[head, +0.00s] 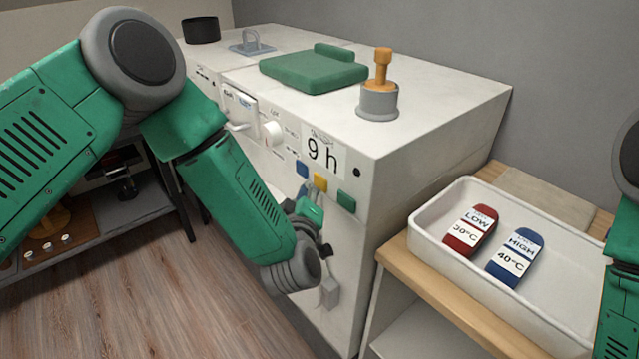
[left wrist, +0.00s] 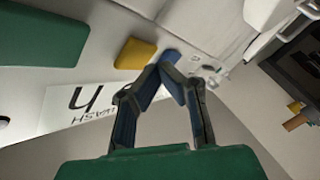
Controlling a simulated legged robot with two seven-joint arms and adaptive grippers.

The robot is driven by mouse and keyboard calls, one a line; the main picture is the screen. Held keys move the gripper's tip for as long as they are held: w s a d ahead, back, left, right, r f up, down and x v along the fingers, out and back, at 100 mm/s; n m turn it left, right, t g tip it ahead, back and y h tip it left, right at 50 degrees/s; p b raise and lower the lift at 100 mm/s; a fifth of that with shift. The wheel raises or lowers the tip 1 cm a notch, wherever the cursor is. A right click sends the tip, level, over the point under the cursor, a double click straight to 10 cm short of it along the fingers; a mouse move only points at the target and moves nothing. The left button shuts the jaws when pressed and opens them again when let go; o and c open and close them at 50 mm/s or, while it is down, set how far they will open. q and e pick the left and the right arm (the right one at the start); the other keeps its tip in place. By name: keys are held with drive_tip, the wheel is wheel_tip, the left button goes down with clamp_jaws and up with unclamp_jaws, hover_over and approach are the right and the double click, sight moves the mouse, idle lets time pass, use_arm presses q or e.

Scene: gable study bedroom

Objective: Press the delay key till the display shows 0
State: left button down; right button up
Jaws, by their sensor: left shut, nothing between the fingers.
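The white machine's display (head: 323,152) reads "9 h". Below it is a row of keys: a blue key (head: 302,169), a yellow key (head: 320,181) and a green key (head: 346,201). I cannot read which is the delay key. My left gripper (head: 307,190) is shut and empty, its tips just below the blue and yellow keys. In the left wrist view the left fingertips (left wrist: 172,66) meet beside the yellow key (left wrist: 136,53), over a blue patch that seems to be the blue key; contact cannot be told. The green key (left wrist: 40,35) is clear of the fingers. My right gripper is not in view.
A white knob (head: 273,132) and an open drawer (head: 240,108) are left of the display. A white tray (head: 440,203) with red and blue tags stands right.

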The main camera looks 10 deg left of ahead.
use_arm(q)
drive_tip(key=shift+w+d, duration=0.1)
drive_tip(key=shift+w, duration=0.05)
drive_tip(key=shift+w+d, duration=0.15)
drive_tip(key=shift+w+d, duration=0.25)
drive_tip(key=shift+w, duration=0.05)
idle(0.7)
drive_tip(key=shift+s+a+r, duration=0.1)
idle(0.3)
drive_tip(key=shift+s+a, duration=0.4)
drive_tip(key=shift+s, duration=0.15)
drive_tip(key=s+a, duration=0.1)
drive_tip(key=s, duration=0.1)
drive_tip(key=s+a+p, duration=0.1)
drive_tip(key=s+a, duration=0.1)
idle(0.4)
idle(0.6)
